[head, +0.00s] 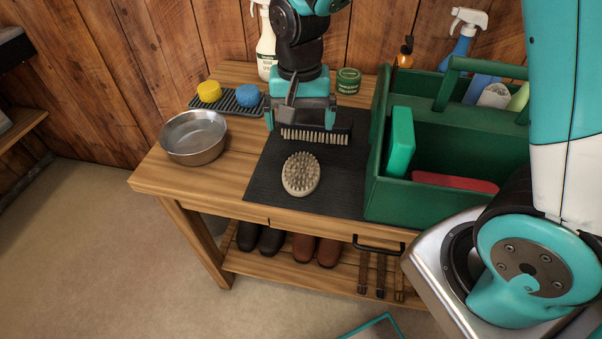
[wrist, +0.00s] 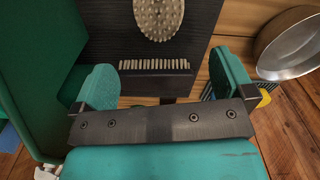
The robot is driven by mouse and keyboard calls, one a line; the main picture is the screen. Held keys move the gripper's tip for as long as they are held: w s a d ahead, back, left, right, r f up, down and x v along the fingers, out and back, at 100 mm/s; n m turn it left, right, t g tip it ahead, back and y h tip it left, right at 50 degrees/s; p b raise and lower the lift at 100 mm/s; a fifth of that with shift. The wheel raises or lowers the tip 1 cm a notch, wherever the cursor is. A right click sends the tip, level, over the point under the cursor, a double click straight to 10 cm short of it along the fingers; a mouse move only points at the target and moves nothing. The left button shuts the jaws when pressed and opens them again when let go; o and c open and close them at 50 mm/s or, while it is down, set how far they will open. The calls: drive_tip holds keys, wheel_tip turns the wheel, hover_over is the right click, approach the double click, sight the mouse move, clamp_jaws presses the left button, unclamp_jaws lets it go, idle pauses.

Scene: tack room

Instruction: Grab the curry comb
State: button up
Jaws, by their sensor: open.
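The curry comb (head: 301,174), an oval beige piece with rounded nubs facing up, lies on the dark mat (head: 262,187) near the table's front edge. In the wrist view the comb (wrist: 158,16) shows at the top, partly cut off by the frame edge. My gripper (head: 298,123) is above the back part of the mat, behind the comb and apart from it. Its jaws are open. In the wrist view a dark brush with pale bristles (wrist: 153,66) shows between the two fingers. I cannot tell whether they touch it.
A green tote (head: 375,190) with bottles and a green block stands right of the mat. A metal bowl (head: 193,139) is at left. Sponges on a ribbed tray (head: 226,101), a spray bottle (head: 266,46) and a green tin (head: 348,80) are at the back. Boots stand on the lower shelf.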

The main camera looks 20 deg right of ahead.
hover_over(301, 168)
wheel_tip(301, 168, down, 9)
drive_tip(key=shift+a+p, duration=0.1)
drive_tip(key=shift+p, duration=0.2)
drive_tip(key=shift+f+p, duration=0.55)
drive_tip(key=shift+f, duration=2.1)
drive_tip(key=c, duration=0.7)
